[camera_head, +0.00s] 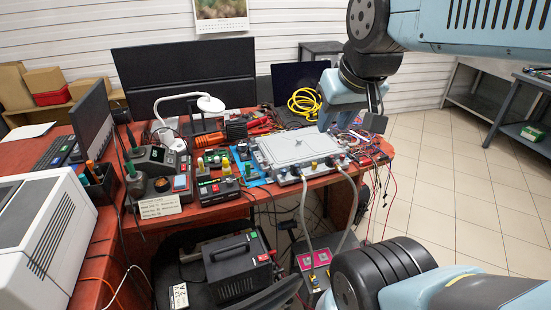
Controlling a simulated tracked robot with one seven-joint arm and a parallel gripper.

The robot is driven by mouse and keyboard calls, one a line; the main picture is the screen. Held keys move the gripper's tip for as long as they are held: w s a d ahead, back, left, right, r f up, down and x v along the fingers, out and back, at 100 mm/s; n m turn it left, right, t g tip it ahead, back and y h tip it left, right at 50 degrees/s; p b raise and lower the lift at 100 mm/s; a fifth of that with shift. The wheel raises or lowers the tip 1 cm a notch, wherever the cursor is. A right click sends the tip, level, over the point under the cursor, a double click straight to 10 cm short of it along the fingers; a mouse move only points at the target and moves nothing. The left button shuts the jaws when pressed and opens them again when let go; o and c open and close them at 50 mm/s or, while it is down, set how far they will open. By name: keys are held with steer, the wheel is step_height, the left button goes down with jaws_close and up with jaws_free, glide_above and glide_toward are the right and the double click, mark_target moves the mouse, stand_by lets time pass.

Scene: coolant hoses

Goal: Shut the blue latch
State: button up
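A grey flat box (296,150) with a ribbed or moulded lid lies on the red-brown table. Small yellow and dark fittings (314,165) show along that edge. I cannot make out a blue latch among them at this size. My gripper (350,118), light blue with dark parts, hangs above and behind the box's right end, apart from it. Its fingers point down, seen small and from an angle, so their opening is unclear. I see nothing held in it.
A yellow coiled cable (304,102) and loose wires (360,142) lie near the gripper. Left of the box stand small instruments (219,187) and a white lamp (190,104).

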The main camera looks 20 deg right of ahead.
steer(key=shift+w, duration=0.1)
steer(key=m+g, duration=0.2)
steer(key=g, duration=0.4)
glide_above(284, 170)
step_height(284, 170, down, 22)
step_height(284, 170, down, 13)
steer(key=shift+f, duration=0.1)
steer(key=shift+c, duration=0.4)
